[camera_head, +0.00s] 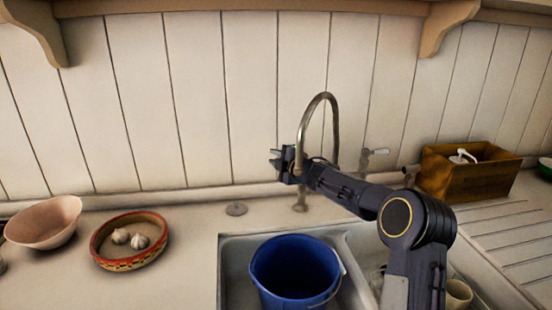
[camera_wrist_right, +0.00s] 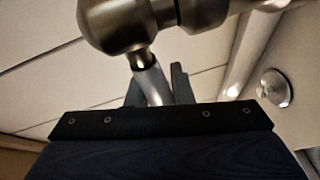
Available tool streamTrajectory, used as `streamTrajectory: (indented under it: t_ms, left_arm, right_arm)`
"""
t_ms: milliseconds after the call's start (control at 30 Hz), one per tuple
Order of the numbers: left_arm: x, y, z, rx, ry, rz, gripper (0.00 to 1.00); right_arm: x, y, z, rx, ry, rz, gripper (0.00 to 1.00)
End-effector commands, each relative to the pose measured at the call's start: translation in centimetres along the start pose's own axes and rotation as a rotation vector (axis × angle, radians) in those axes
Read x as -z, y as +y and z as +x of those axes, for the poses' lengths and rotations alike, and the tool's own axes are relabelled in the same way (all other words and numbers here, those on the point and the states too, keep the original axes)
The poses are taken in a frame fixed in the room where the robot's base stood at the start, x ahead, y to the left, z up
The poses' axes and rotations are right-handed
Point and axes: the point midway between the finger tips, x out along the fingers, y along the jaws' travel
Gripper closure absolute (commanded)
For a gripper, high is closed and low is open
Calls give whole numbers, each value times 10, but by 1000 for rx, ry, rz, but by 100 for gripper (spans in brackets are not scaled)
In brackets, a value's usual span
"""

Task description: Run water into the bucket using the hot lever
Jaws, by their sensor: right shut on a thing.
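The blue bucket (camera_head: 293,262) stands upright in the sink basin, with its handle down at the right side. The tall curved metal tap (camera_head: 326,98) rises behind it, and my right arm crosses its lower part. My right gripper (camera_head: 277,160) is at the left side of the tap, above the counter. In the right wrist view its jaws (camera_wrist_right: 157,82) are shut on a metal lever stem (camera_wrist_right: 150,82), below a large round metal fitting (camera_wrist_right: 110,22). The head view hides this lever behind the gripper. The other lever (camera_head: 376,152), with a pale handle, stands right of the tap, untouched.
A wooden box (camera_head: 465,180) with a white pump top stands at the right by the ribbed drainer. A patterned dish (camera_head: 128,262) with garlic bulbs and a pink bowl (camera_head: 43,222) sit on the left counter. My right forearm extends over the sink's right side.

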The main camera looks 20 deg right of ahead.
Motion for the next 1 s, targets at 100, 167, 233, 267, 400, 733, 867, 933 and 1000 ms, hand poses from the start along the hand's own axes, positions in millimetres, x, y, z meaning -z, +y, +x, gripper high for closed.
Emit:
streamTrajectory:
  t_ms: [100, 167, 233, 267, 400, 733, 867, 933, 1000]
  left_arm:
    - [6, 6, -12, 0, 0, 0, 41]
    - [10, 9, -20, 0, 0, 0, 41]
    - [16, 15, -32, 0, 0, 0, 41]
    - [19, 17, -37, 0, 0, 0, 41]
    - [31, 28, -62, 0, 0, 0, 41]
    - [45, 41, -89, 0, 0, 0, 41]
    - [46, 41, -90, 0, 0, 0, 41]
    - [46, 42, -91, 0, 0, 0, 41]
    - [46, 42, -91, 0, 0, 0, 41]
  right_arm:
    - [2, 2, -2, 10, 25, -1, 100]
    - [3, 4, -4, 16, 47, -4, 100]
    - [4, 4, -7, 25, 81, -7, 100]
    - [5, 4, -9, 29, 99, -8, 100]
    - [9, 3, -16, 51, 198, -20, 100]
    - [14, -7, -36, 100, 444, -52, 100]
    - [14, -10, -42, 116, 523, -62, 100]
    - [14, -11, -45, 123, 556, -65, 100]
    - [14, -12, -48, 130, 585, -69, 100]
